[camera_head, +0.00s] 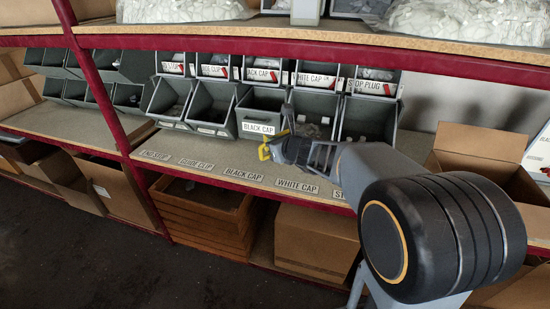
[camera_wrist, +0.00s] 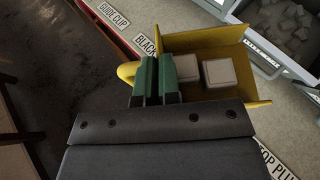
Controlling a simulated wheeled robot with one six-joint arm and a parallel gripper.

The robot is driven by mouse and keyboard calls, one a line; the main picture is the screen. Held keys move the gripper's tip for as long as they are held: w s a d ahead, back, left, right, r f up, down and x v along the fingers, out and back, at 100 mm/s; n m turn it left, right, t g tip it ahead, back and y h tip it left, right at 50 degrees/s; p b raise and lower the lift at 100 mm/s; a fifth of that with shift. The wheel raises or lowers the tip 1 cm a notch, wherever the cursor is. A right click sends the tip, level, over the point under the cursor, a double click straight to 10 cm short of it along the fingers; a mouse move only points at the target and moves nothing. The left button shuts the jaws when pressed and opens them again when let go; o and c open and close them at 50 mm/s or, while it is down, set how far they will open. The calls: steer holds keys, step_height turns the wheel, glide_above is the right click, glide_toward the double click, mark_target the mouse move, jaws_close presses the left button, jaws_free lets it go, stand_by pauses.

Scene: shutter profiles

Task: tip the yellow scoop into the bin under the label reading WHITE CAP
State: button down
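My gripper (camera_wrist: 155,80) has its green fingers together at the handle side of the yellow scoop (camera_wrist: 203,42). The scoop holds two pale blocky pieces (camera_wrist: 218,74). In the head view my gripper (camera_head: 290,148) is in front of the lower bins, with the yellow scoop (camera_head: 265,151) showing partly at its left. A WHITE CAP label (camera_head: 315,79) is on an upper bin. A grey lower bin (camera_head: 328,105) stands below it, partly hidden by my gripper. Another WHITE CAP label (camera_head: 297,186) lies on the shelf edge.
A lower bin to the left carries a BLACK CAP card (camera_head: 258,128). More grey bins stand on both sides. The red shelf edge (camera_head: 220,178) runs below. An open cardboard box (camera_head: 480,160) is at the right. In the wrist view, a bin (camera_wrist: 232,12) with grey pieces is at top right.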

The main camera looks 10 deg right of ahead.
steer(key=shift+w+d+b, duration=0.1)
steer(key=shift+w+b, duration=0.15)
steer(key=shift+b, duration=0.25)
steer(key=shift+w+d, duration=0.3)
steer(key=shift+w, duration=0.25)
steer(key=shift+w+d+f+p, duration=0.15)
steer(key=shift+w+d+p, duration=0.35)
steer(key=shift+w, duration=0.55)
steer(key=shift+w+d+f+p, duration=0.1)
steer(key=shift+w+d+p, duration=0.15)
steer(key=shift+w+d, duration=0.7)
steer(key=shift+w+d+f+p, duration=0.15)
steer(key=shift+w+d+p, duration=0.25)
steer(key=shift+w, duration=0.8)
steer(key=w+d+p, duration=0.4)
steer(key=w+p, duration=0.2)
steer(key=w, duration=0.1)
steer(key=shift+w+d+m+p, duration=0.25)
steer(key=shift+m+p, duration=0.05)
steer(key=w+d+r+m+g+y+p, duration=0.1)
steer(key=w+d+r+m+y+p, duration=0.3)
steer(key=p, duration=1)
steer(key=shift+d+r+m, duration=0.5)
steer(key=shift+d+m, duration=0.6)
steer(key=shift+d, duration=0.7)
